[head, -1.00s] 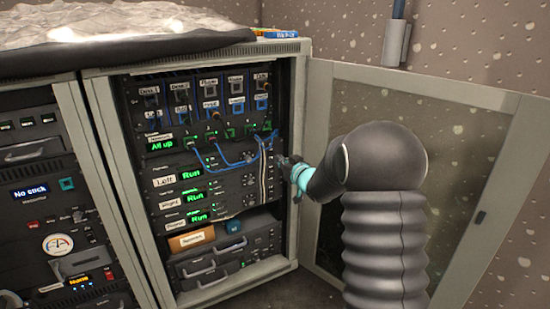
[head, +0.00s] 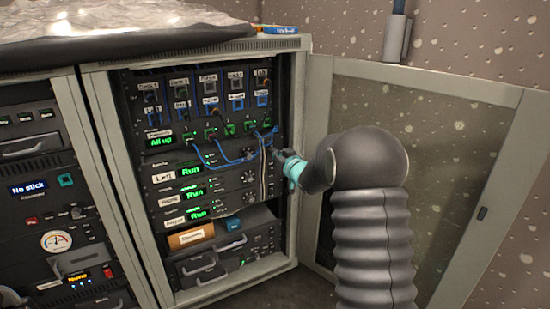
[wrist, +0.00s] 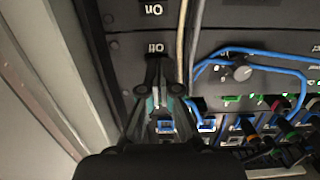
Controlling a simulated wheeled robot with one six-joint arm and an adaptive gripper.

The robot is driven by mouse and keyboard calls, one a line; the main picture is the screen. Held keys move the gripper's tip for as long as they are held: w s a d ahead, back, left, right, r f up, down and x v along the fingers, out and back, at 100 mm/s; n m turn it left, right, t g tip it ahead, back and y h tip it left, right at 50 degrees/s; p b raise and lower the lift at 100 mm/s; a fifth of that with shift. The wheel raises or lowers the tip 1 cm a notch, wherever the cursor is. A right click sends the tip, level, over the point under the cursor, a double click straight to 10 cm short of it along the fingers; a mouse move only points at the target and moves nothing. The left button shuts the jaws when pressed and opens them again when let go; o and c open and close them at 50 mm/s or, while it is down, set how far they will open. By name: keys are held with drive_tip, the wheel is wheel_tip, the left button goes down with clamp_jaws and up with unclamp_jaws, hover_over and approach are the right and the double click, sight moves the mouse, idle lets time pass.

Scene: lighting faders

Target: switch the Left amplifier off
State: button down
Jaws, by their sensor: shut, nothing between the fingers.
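The Left amplifier (head: 222,162) is a dark rack unit in the open cabinet, with a "Left" label and a green display (head: 190,170) reading "Run". My gripper (head: 281,155) is at the right end of this unit, in front of the rack's right edge. In the wrist view, which shows the panel upside down, my gripper (wrist: 158,62) is shut and empty, with its tips at the "Off" label (wrist: 156,47). An "On" label (wrist: 151,9) shows farther up that picture. The tips hide the panel behind them, and I cannot tell whether they touch it.
Blue cables (head: 236,156) and pale cables (head: 263,178) hang close left of my gripper. Two similar units below also read "Run". The open cabinet door (head: 440,135) stands to the right. A round knob (wrist: 241,72) shows in the wrist view.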

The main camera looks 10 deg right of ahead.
drive_tip(key=b, duration=0.2)
drive_tip(key=shift+w+f+t+b, duration=0.2)
drive_tip(key=shift+f+t+b, duration=0.15)
drive_tip(key=shift+t, duration=0.05)
drive_tip(key=shift+w+a+r, duration=0.1)
drive_tip(key=shift+a+r, duration=0.2)
idle(0.9)
drive_tip(key=v, duration=1.4)
drive_tip(key=shift+s+d, duration=0.25)
drive_tip(key=shift+d, duration=0.2)
drive_tip(key=shift+f, duration=0.15)
